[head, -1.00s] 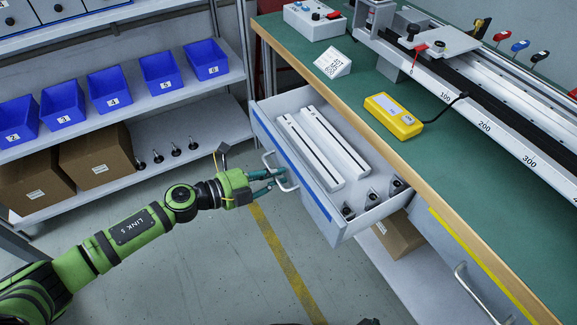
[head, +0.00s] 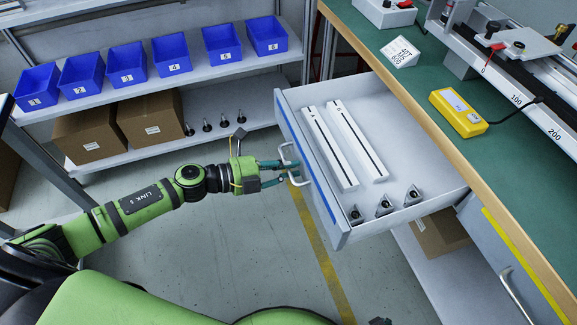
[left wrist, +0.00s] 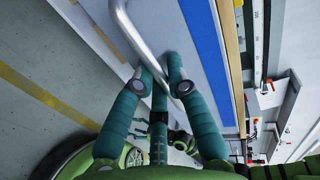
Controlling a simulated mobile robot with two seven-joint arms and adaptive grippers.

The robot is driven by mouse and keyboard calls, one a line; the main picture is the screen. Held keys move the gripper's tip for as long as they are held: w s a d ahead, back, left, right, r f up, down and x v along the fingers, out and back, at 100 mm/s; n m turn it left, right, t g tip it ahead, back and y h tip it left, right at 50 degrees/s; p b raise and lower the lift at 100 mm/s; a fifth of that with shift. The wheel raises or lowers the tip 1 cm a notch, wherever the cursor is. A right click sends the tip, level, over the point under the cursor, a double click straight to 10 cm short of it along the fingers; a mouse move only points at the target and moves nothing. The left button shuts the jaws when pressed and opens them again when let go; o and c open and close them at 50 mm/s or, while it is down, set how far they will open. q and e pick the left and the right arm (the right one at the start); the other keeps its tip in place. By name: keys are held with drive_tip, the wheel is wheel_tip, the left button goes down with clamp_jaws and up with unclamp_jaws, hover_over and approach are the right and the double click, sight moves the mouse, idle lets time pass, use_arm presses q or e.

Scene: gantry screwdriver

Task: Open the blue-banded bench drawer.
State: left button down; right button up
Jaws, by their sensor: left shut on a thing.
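The blue-banded drawer (head: 338,225) stands well out from the bench in the head view, its inside open to view. Its blue band (head: 306,158) runs along the front, and also shows in the left wrist view (left wrist: 205,45). My left gripper (head: 291,174) is shut on the drawer's metal bar handle (head: 284,153). In the left wrist view its fingertips (left wrist: 160,87) are at the handle (left wrist: 132,30). Two long white rails (head: 345,140) and several small dark brackets (head: 384,205) lie inside the drawer.
A yellow-banded drawer (head: 510,255) sits closed at the right. The green bench top (head: 415,85) holds a yellow device (head: 458,113) and a gantry rail. A shelf with blue bins (head: 172,54) and cardboard boxes (head: 150,121) stands behind. Floor (head: 215,245) before the drawer is clear.

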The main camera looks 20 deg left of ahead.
use_arm(q)
drive_tip(key=c, duration=1.5)
unclamp_jaws()
drive_tip(key=shift+a, duration=0.1)
drive_tip(key=v, duration=1.2)
